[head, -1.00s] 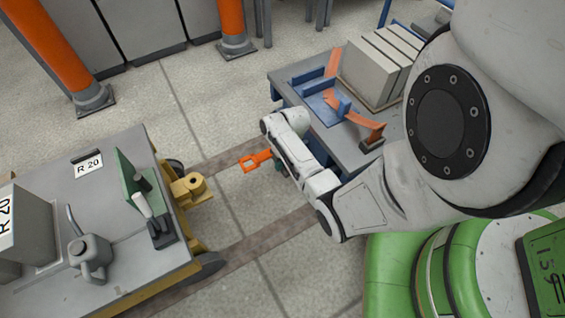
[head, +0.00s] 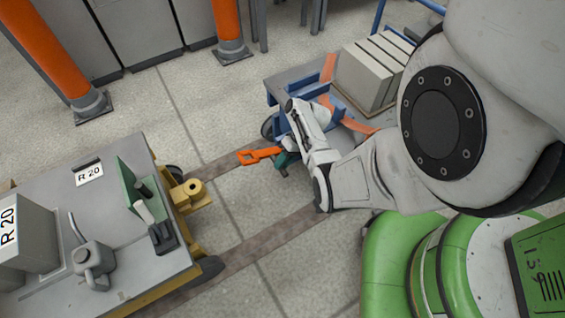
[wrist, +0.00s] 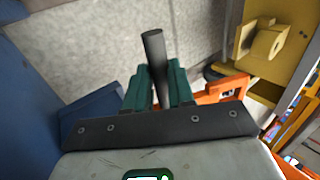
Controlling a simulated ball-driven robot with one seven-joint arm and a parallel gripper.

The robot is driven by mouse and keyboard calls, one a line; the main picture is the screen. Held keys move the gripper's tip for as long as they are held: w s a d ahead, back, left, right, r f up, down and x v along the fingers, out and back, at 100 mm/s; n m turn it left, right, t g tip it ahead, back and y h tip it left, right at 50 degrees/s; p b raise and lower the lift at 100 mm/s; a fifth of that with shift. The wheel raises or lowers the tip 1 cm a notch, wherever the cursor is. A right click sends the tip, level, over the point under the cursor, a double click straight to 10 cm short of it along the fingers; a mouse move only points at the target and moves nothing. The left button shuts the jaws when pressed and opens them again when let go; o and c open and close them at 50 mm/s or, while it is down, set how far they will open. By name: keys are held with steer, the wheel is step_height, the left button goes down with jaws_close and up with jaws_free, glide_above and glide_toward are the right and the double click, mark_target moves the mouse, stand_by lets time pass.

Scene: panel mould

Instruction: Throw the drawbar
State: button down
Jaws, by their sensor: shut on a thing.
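The orange drawbar (head: 259,155) reaches out from the blue trolley toward the left in the head view, its end pointing at the yellow hitch (head: 188,194) of the grey tug. A gap of floor lies between them. My gripper (head: 284,160) has teal fingers and is at the trolley end of the drawbar. In the wrist view my gripper (wrist: 158,85) is shut on a black round handle (wrist: 153,50), which stands up between the fingers. The orange drawbar (wrist: 222,90) shows to the right, partly hidden by the gripper, with the yellow hitch (wrist: 265,40) beyond.
The blue trolley (head: 290,75) carries grey blocks (head: 375,70) and orange parts behind my arm. The tug deck (head: 115,230) holds a grey can (head: 92,255) and a green panel with levers (head: 138,185). Orange posts (head: 52,48) stand at the back. The floor between is clear.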

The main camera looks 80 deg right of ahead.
steer(key=c, duration=1)
jaws_free()
steer(key=s+a+r+p, duration=0.2)
steer(key=s+r+p, duration=0.1)
steer(key=s+r, duration=0.1)
steer(key=s+a+r+p, duration=0.3)
steer(key=s+r+p, duration=0.1)
steer(key=s+a+r+p, duration=0.2)
steer(key=s+r+p, duration=0.1)
steer(key=r, duration=0.2)
steer(key=shift+s+a, duration=0.4)
